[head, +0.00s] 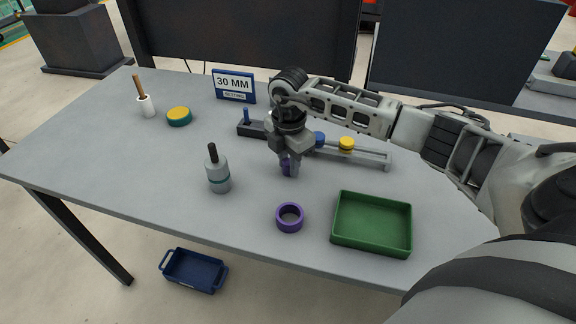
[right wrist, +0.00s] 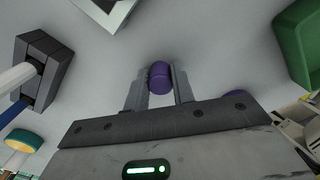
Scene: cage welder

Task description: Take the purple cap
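The purple cap (right wrist: 160,78) is a small purple cylinder between the two fingertips of my right gripper (right wrist: 161,88), with a finger against each side. In the head view the right gripper (head: 289,168) points down over the table, and a sliver of the cap (head: 285,166) shows between the fingers, mostly hidden by them. I cannot tell whether the cap touches the table. A separate purple ring (head: 289,217) lies on the table in front of the gripper. My left gripper is not in view.
A green tray (head: 336,234) stands right of the ring. Behind the gripper is a dark rail fixture (head: 375,157) with a blue piece and a yellow piece (head: 346,144). A grey bottle (head: 218,175), a yellow-topped disc (head: 179,115) and a 30 MM sign (head: 234,86) stand left.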

